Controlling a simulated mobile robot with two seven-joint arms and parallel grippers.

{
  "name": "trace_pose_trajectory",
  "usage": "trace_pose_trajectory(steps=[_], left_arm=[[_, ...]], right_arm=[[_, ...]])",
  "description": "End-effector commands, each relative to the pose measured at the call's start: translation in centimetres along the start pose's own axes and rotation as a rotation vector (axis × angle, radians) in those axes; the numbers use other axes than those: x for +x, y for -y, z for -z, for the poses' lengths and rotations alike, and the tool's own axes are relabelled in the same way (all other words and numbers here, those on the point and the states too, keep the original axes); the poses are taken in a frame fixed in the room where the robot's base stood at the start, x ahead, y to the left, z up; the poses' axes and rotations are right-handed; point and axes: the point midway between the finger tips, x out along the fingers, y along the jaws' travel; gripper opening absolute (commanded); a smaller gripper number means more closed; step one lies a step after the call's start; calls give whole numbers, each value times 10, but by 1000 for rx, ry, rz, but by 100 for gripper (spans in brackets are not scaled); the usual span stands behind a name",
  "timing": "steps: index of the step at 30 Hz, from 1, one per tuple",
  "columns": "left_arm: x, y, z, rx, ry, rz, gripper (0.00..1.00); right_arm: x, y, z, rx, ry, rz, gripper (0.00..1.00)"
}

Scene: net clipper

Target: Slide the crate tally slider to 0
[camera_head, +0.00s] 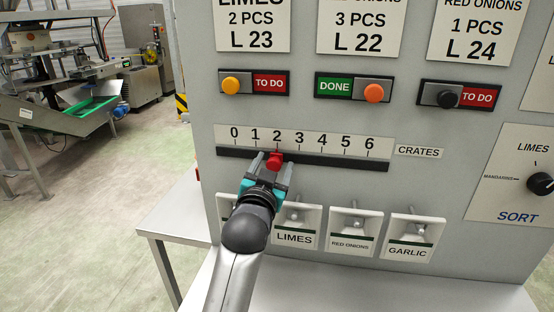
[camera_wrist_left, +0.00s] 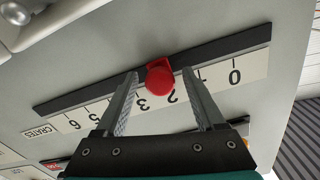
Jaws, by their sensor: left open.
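The crate tally slider is a red knob (camera_head: 274,160) on a dark slot under a white scale (camera_head: 308,141) marked 0 to 6, with 0 at the left end. The knob stands at about 2. My left gripper (camera_head: 273,164) is open, with one finger on each side of the knob. In the left wrist view the red knob (camera_wrist_left: 160,76) sits between the two fingertips, with a gap at each side. There the 0 (camera_wrist_left: 235,77) is at the right. My right gripper is not in view.
Above the scale are three switches, the left one with a yellow knob (camera_head: 231,85). A sort dial (camera_head: 540,184) is at the right. The slot left of the knob looks clear.

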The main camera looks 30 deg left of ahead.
Motion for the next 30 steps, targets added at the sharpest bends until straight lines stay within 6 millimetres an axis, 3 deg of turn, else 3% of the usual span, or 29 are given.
trace_pose_trajectory(steps=[12, 30], left_arm=[[-1, 0, 0, 0, 1, 0, 71], [-1, 0, 0, 0, 1, 1, 5]], right_arm=[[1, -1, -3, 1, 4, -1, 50], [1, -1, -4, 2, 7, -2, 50]])
